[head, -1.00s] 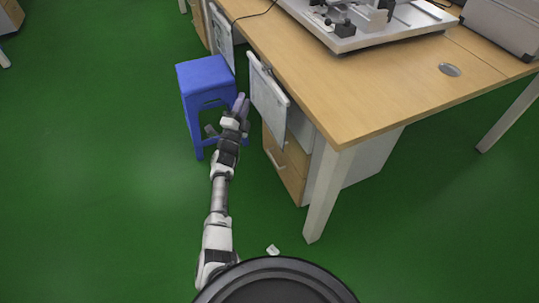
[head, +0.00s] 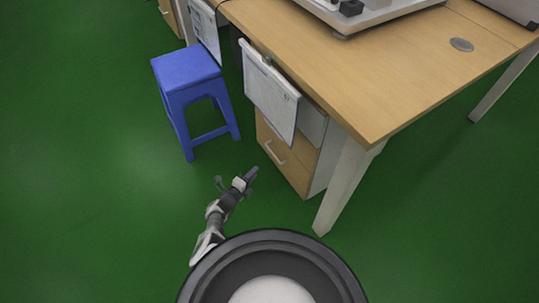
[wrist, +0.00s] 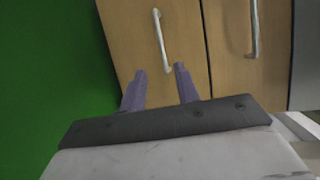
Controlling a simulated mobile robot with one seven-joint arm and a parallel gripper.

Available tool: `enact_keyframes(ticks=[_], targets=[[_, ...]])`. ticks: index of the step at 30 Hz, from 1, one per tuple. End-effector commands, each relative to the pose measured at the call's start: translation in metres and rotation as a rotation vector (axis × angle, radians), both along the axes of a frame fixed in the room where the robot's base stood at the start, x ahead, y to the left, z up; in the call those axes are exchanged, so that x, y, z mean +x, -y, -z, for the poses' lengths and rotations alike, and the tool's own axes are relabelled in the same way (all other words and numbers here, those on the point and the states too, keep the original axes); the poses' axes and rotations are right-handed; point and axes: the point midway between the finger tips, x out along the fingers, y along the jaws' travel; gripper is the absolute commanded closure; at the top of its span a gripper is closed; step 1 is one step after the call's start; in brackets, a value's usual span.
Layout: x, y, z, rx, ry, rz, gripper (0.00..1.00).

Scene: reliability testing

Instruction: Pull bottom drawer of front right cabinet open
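The cabinet (head: 318,175) stands under the desk, with wooden drawer fronts. Its bottom drawer (head: 290,170) is closed and carries a pale bar handle (head: 276,152). In the wrist view the scene is turned: the bottom drawer (wrist: 125,30) lies on the left beside the green floor, with its handle (wrist: 161,40). My gripper (wrist: 160,69) is open, its two purple-grey fingers apart and empty. The handle shows just beyond and between the fingertips, with no visible contact. In the head view my gripper (head: 254,172) is low, just left of the drawer front.
Another drawer (wrist: 230,50) with its own handle (wrist: 254,28) adjoins on the right. A hanging white document board (head: 270,95) covers the cabinet's upper part. A blue stool (head: 188,70) stands left; a desk leg (head: 345,185) stands right. The green floor (head: 90,190) at left is clear.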

Motion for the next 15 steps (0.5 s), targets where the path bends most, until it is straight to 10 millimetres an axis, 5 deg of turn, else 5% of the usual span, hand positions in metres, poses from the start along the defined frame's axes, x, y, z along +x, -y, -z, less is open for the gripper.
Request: enact_keyframes(ticks=[15], targets=[[0.082, 0.054, 0.022, 0.000, 0.003, 0.003, 0.68]])
